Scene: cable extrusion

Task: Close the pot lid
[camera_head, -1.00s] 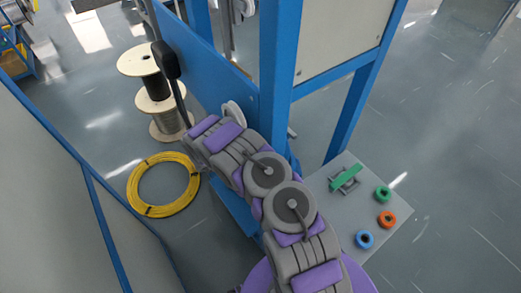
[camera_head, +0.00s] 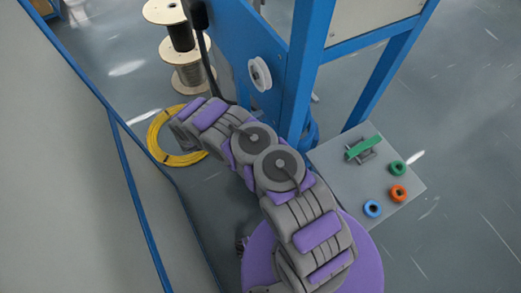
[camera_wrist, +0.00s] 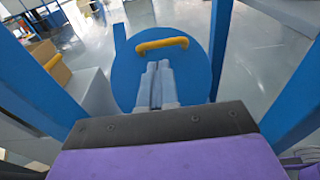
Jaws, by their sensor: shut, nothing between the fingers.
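In the wrist view, a round blue lid (camera_wrist: 126,78) with a yellow curved handle (camera_wrist: 162,45) fills the middle. My gripper (camera_wrist: 160,66) is shut and empty, its two grey fingers side by side in front of the lid, with their tips just below the handle. I cannot tell whether the fingers touch the lid. The pot's body cannot be made out, so how far open the lid stands is unclear. In the head view my arm reaches up and left, and neither my fingers nor the lid can be made out.
Blue frame posts (camera_head: 305,80) stand close to my arm, and a white pulley (camera_head: 259,74) sits on the blue panel. A grey table (camera_head: 335,165) holds several colored rings. Cable spools (camera_head: 188,75) and a yellow cable coil (camera_head: 160,150) are at the left.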

